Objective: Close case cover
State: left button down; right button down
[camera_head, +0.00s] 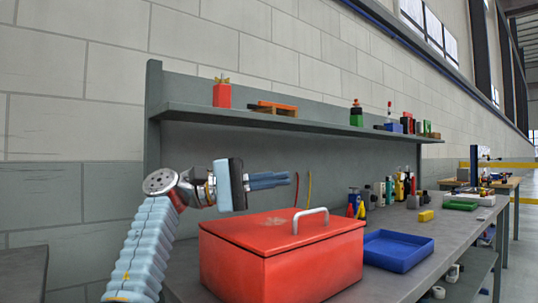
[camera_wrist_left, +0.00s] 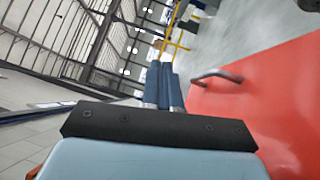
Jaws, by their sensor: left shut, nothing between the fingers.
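The red case (camera_head: 285,262) stands on the grey workbench. Its red cover (camera_head: 265,230) lies flat on top, with no clear gap at the front edge, and carries a light metal handle (camera_head: 311,217). My left gripper (camera_head: 288,179) is above the back left part of the cover, pointing right, apart from it. Its blue fingers are together and empty. In the left wrist view the fingers (camera_wrist_left: 165,85) show next to the red cover (camera_wrist_left: 270,100) and its handle (camera_wrist_left: 217,77). My right gripper is in neither view.
A blue tray (camera_head: 398,250) sits right of the case on the workbench (camera_head: 425,231). Several bottles and tools stand behind it, with a yellow block (camera_head: 426,216) nearby. A shelf (camera_head: 290,121) with small items runs above.

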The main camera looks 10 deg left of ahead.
aim_at(281, 233)
pick_arm(q)
jog(key=shift+d+f+m+y+b, duration=0.15)
jog(key=shift+f+m+b, duration=0.05)
jog(key=shift+f, duration=0.3)
jog(key=shift+d+f+m+y+b, duration=0.1)
jog(key=shift+f+m+y+b, duration=0.1)
jog(key=shift+f, duration=0.25)
jog(key=shift+s+d+f+m+y+b, duration=0.25)
jog(key=shift+f+m, duration=0.1)
jog(key=shift+f, duration=0.25)
jog(key=shift+s+d+f+m+y+b, duration=0.15)
jog(key=shift+s+d+f+m+y, duration=0.15)
jog(key=shift+f, duration=0.3)
jog(key=shift+a, duration=0.1)
jog(key=shift+w, duration=0.1)
